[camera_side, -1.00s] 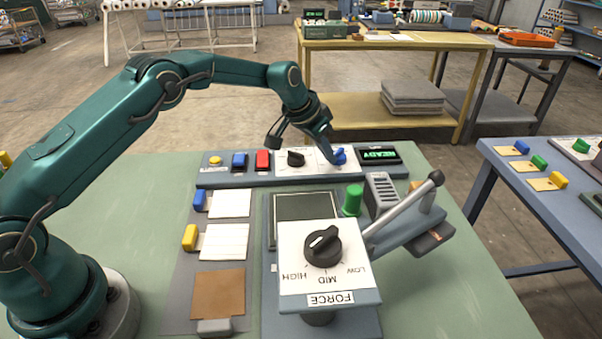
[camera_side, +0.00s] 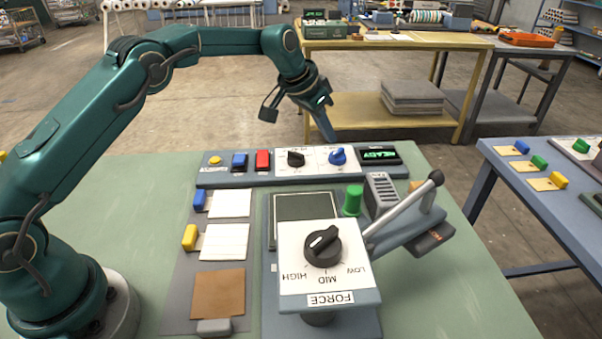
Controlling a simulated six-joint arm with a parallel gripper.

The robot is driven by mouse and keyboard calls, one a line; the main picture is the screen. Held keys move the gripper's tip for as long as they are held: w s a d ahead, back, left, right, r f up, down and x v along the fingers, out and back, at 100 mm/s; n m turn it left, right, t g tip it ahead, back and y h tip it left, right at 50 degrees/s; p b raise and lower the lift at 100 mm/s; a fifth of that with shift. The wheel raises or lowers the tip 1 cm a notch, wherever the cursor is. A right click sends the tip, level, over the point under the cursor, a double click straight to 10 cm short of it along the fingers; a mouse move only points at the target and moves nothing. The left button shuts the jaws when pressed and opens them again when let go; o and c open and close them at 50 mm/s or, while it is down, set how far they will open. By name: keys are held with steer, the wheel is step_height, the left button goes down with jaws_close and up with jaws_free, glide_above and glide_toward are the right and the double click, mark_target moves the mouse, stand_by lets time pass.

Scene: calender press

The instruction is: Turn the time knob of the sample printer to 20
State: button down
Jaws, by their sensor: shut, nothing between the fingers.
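The control strip (camera_side: 225,178) at the back of the green table carries a black knob (camera_side: 296,158) and a blue knob (camera_side: 338,156) on white dials. The dial lettering there is too small to read, so I cannot tell which is the time knob or its setting. My gripper (camera_side: 329,136) is shut and empty. Its tip is just above and behind the blue knob, apart from it.
A lit display (camera_side: 380,155) sits right of the blue knob. Red (camera_side: 262,160), blue (camera_side: 239,161) and yellow (camera_side: 215,160) buttons are to the left. A green cylinder (camera_side: 352,200) and a lever (camera_side: 405,213) rise in front.

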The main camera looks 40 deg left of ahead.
mark_target(329, 157)
steer(key=shift+r, duration=0.15)
steer(key=shift+w+a+f, duration=0.15)
steer(key=shift+a+f, duration=0.3)
steer(key=shift+f, duration=0.55)
steer(key=shift+w+a+f, duration=0.2)
steer(key=shift+a+f, duration=0.3)
steer(key=shift+f, duration=0.5)
steer(key=shift+w+a+f, duration=0.15)
steer(key=shift+a+f, duration=0.3)
steer(key=shift+f, duration=0.55)
steer(key=shift+w+d, duration=0.4)
steer(key=shift+w, duration=0.05)
